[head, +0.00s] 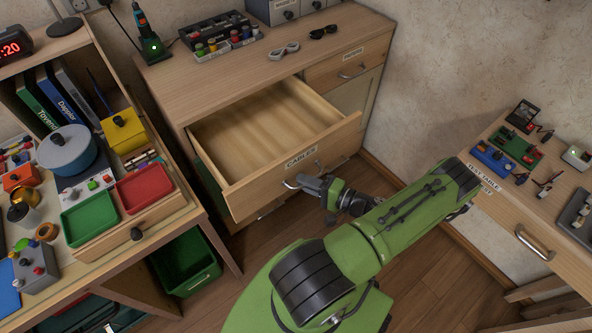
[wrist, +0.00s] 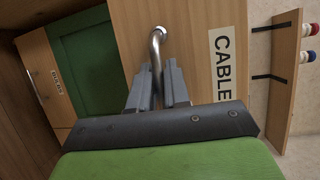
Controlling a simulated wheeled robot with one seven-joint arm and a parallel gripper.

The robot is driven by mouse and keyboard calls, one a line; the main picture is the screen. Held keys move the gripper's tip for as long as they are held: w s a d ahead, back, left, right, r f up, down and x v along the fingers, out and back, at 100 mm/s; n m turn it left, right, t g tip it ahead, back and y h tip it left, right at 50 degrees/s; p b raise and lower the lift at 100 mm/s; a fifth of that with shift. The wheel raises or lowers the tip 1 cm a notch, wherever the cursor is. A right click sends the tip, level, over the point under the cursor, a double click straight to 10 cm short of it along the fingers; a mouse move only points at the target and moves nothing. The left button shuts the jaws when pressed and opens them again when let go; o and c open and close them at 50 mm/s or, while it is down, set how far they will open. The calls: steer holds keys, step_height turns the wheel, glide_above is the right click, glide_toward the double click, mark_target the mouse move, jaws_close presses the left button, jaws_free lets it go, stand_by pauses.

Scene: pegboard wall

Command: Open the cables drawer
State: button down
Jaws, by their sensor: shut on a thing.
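The cables drawer (head: 268,143) is a light wooden drawer with a label reading CABLES, in the middle of the head view. It stands well out of its cabinet, and its inside looks empty. Its metal bar handle (wrist: 156,50) shows in the wrist view. My gripper (head: 312,184) is at the drawer front, below the label. Its two grey fingers are shut on the handle, with the bar between them. The fingers hide part of the handle.
The cabinet top (head: 225,62) holds a case of jars, sunglasses and a soldering iron stand. A desk with red tray (head: 145,187) and green tray (head: 90,217) is close at left. A test table (head: 500,205) stands at right. Wooden floor lies between.

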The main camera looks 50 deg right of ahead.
steer(key=shift+s+a, duration=0.2)
steer(key=shift+s, duration=0.45)
steer(key=shift+s+a, duration=0.2)
steer(key=shift+s, duration=0.45)
steer(key=c, duration=1.2)
jaws_free()
steer(key=s, duration=0.5)
steer(key=s+d+r, duration=0.1)
steer(key=s, duration=0.9)
steer(key=shift+s+d+r+p, duration=0.25)
steer(key=shift+s+d+p, duration=0.05)
steer(key=shift+d, duration=0.1)
